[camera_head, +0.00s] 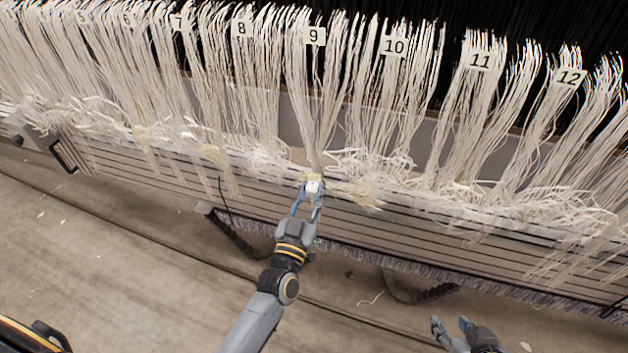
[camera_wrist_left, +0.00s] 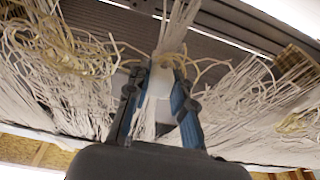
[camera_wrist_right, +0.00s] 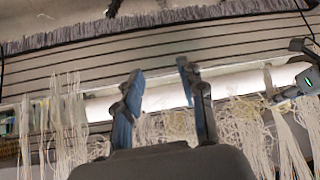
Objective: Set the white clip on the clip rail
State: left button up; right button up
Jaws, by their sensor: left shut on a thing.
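The white clip (camera_head: 313,187) is between the fingertips of my left gripper (camera_head: 310,196), just below bundle 9 in the head view. In the left wrist view the clip (camera_wrist_left: 161,80) sits between the blue fingers, with a gathered strand of pale threads running up from it. My left gripper is shut on it, at the upper edge of the slatted beam (camera_head: 420,238). I cannot tell the clip rail apart from this edge, which loose threads partly cover. My right gripper (camera_head: 450,325) is open and empty at the lower right; its spread fingers show in the right wrist view (camera_wrist_right: 160,95).
Bundles of white threads with numbered tags, such as tag 9 (camera_head: 314,36) and tag 10 (camera_head: 394,46), hang along the back. Loose yellowish threads (camera_head: 355,193) lie beside the left gripper. A dark cable (camera_head: 420,293) hangs below the beam. The floor (camera_head: 130,270) in front is mostly clear.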

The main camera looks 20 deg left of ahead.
aim_at(310, 195)
pick_arm(q)
jog(key=shift+p+v, duration=0.35)
jog(key=shift+v, duration=0.75)
jog(key=shift+p+v, duration=0.4)
jog(key=shift+v, duration=1.1)
jog(key=shift+s, duration=0.35)
pick_arm(e)
jog(key=s+d+f+g, duration=0.1)
jog(key=s+g, duration=0.1)
jog(key=s, duration=0.2)
jog(key=s+d+f+g+h, duration=0.1)
jog(key=s+f+g, duration=0.1)
jog(key=s, duration=0.2)
jog(key=shift+s+d+g, duration=0.35)
jog(key=shift+s+g, duration=0.05)
